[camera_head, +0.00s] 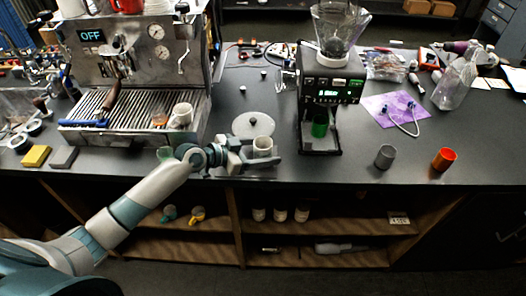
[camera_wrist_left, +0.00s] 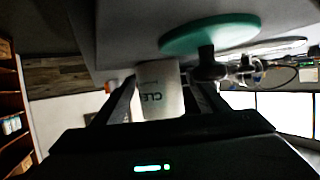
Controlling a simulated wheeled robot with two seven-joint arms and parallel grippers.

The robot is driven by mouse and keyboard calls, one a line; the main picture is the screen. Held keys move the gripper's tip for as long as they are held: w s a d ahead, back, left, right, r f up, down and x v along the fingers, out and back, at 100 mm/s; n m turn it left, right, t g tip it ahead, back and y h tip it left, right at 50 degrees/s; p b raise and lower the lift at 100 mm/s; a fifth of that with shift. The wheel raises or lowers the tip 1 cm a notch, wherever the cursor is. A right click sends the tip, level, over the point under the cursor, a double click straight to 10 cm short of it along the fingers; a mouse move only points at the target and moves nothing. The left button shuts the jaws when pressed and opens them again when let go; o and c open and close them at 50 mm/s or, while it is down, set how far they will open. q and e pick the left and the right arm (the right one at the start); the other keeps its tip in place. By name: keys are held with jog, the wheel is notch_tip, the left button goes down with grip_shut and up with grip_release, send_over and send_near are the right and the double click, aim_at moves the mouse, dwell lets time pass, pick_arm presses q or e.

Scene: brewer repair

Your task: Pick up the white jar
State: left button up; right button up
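The white jar (camera_head: 263,146) stands near the front edge of the counter, in front of a grey round disc (camera_head: 253,125) with a small knob. My left gripper (camera_head: 258,157) is at the jar, with its fingers on either side of it. In the left wrist view the jar (camera_wrist_left: 160,90) fills most of the gap between the two dark fingers, and dark lettering shows on its side. Whether both fingers press on it cannot be told. My right gripper is in neither view.
An espresso machine (camera_head: 135,62) with a white cup (camera_head: 182,114) stands left of the jar. A black grinder (camera_head: 329,92) stands to the right. A grey cup (camera_head: 385,156) and an orange cup (camera_head: 444,159) stand farther right. A green disc (camera_wrist_left: 210,34) shows close by in the wrist view.

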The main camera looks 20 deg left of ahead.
aim_at(271, 141)
pick_arm(q)
jog(key=c, duration=1.2)
jog(key=shift+r, duration=0.2)
jog(key=shift+r, duration=0.2)
notch_tip(271, 141, up, 3)
jog(key=shift+r+b, duration=0.15)
jog(key=shift+b, duration=0.8)
jog(key=s+d+r+b, duration=0.2)
jog(key=s+d+r, duration=0.4)
jog(key=d, duration=0.3)
jog(key=shift+s+d+r, duration=0.25)
jog(key=shift+d+r, duration=0.1)
jog(key=shift+r, duration=0.15)
